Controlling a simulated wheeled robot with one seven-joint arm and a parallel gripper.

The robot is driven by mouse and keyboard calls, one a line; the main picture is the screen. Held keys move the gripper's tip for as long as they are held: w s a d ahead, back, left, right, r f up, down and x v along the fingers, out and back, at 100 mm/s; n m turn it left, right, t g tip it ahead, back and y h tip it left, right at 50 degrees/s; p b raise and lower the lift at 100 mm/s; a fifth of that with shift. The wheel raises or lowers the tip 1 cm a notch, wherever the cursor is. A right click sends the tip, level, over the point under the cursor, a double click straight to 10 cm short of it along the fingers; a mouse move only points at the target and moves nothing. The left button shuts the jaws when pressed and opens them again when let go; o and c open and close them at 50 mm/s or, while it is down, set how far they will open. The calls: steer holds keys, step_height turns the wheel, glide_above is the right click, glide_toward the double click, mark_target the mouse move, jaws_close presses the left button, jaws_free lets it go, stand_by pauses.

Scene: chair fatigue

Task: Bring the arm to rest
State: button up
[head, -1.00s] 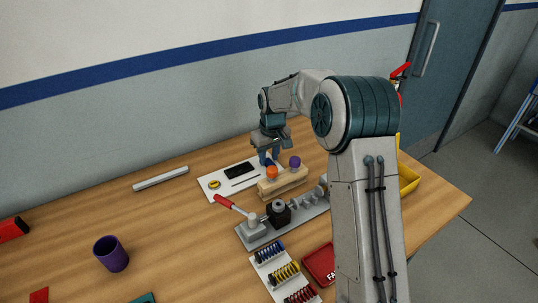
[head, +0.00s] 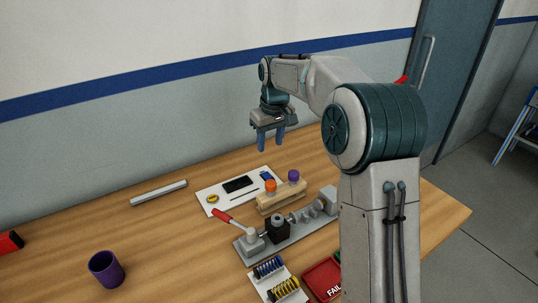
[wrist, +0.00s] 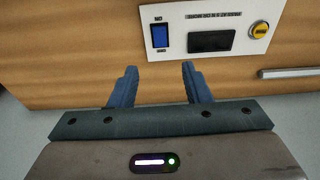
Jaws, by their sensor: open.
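My gripper (head: 267,139) is open and empty, raised above the far part of the table in the head view, with its blue fingers pointing down. In the wrist view its two fingers (wrist: 158,84) stand apart with bare tabletop between them. Beyond the fingertips in the wrist view lies a white panel (wrist: 176,44) with a blue switch (wrist: 159,36), a dark display (wrist: 212,41) and a yellow button (wrist: 259,30). My gripper is clear of the panel and touches nothing.
On the wooden table (head: 180,222) are a wooden block (head: 282,204) with orange and purple knobs, a grey fixture with a red-handled lever (head: 222,216), a purple cup (head: 106,270), a rack of coils (head: 272,283) and a red FAIL tray (head: 322,279). A wall stands behind.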

step_height(320, 180, up, 2)
steer(key=shift+s, duration=0.1)
stand_by(0.4)
